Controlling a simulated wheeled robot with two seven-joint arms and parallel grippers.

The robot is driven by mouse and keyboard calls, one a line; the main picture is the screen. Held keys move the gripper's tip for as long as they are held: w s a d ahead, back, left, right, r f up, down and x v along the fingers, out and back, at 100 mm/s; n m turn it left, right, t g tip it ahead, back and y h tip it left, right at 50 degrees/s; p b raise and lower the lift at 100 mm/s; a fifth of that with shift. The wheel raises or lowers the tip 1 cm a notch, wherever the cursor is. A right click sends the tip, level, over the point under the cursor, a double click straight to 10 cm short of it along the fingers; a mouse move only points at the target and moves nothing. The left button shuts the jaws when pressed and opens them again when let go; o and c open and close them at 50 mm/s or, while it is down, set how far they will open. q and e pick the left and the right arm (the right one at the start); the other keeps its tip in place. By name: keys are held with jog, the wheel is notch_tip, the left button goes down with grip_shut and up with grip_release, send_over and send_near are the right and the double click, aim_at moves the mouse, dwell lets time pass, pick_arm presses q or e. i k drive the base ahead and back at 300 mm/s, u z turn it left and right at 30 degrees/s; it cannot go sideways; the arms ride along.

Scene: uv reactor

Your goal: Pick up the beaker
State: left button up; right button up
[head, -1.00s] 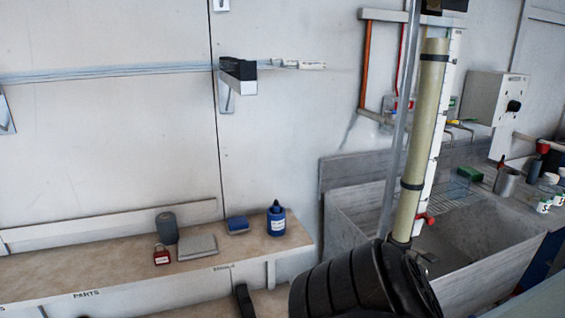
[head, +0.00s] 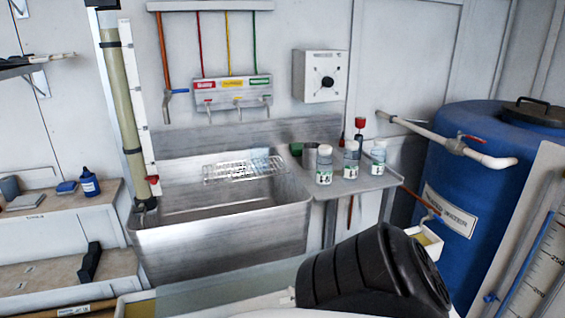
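No beaker stands out clearly. A clear, faintly blue shape (head: 264,164) on the wire rack over the sink may be glassware, but it is too small to tell. A grey metal cup (head: 310,157) stands on the side shelf right of the sink. Several small clear bottles with green labels stand there, one of them a white-capped bottle (head: 324,166). Neither gripper is in view; only a black ribbed part, probably of my own arm, shows at the bottom.
The steel sink (head: 215,235) has a wire rack (head: 225,172) at its back. A tall yellowish tube (head: 118,80) stands at its left. A blue tank (head: 475,180) with a white pipe (head: 440,140) is at the right. A bench (head: 50,215) is at the left.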

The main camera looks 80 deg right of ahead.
aim_at(259, 152)
jog(key=k, duration=0.1)
jog(key=z, duration=1.4)
